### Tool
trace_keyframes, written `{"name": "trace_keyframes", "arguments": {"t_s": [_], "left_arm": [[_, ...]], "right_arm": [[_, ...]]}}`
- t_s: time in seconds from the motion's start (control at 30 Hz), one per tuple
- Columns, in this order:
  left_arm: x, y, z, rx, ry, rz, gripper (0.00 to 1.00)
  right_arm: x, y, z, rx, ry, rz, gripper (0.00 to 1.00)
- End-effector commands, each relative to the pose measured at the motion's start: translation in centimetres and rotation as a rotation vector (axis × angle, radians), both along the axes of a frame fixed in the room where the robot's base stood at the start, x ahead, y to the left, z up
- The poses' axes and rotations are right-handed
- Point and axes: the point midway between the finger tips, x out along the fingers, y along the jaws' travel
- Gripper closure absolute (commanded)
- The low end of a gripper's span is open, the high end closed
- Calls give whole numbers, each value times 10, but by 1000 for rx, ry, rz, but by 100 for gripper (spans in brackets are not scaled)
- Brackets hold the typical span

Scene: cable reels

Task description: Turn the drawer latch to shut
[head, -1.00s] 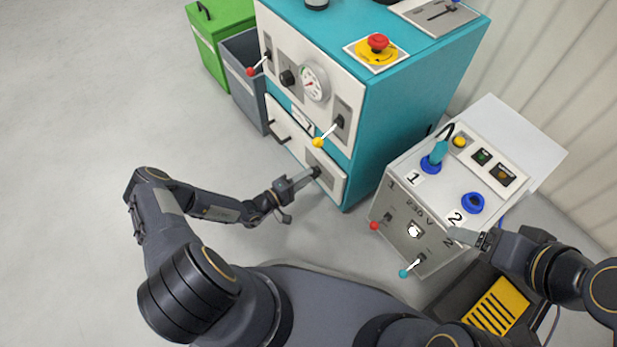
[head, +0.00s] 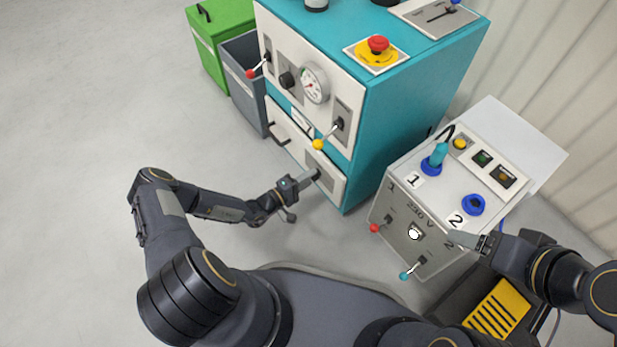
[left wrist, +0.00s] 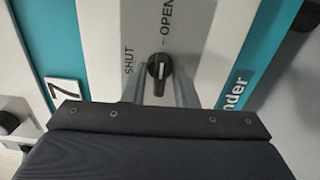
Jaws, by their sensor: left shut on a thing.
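The drawer latch (left wrist: 159,72) is a small black knob with a white pointer mark on a grey plate. In the left wrist view the mark points up, towards the word OPEN; the word SHUT is to its left. My left gripper (head: 315,174) is at the right end of the white drawer front (head: 296,142). Its two fingers (left wrist: 160,92) stand on either side of the knob and are shut on it. In the head view the fingertips hide the latch. My right gripper (head: 464,239) is beside the 230 V box, its jaw gap unclear.
The teal cabinet (head: 400,105) has a red-tipped lever (head: 250,73), a gauge (head: 315,82) and a yellow-tipped lever (head: 318,144) above the drawer. The 230 V box (head: 405,215) stands to the right. Green (head: 207,48) and grey (head: 244,85) bins stand at left. Floor at left is clear.

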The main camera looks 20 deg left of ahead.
Motion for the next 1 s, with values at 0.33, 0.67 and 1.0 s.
{"name": "trace_keyframes", "arguments": {"t_s": [0.33,0.67,1.0], "left_arm": [[0,1,1,-187,146,2,97],[0,1,0,-433,339,2,97],[0,1,-1,-687,539,3,97]], "right_arm": [[0,0,8,0,0,0,24],[0,0,13,0,0,0,24],[0,0,13,0,0,0,24]]}}
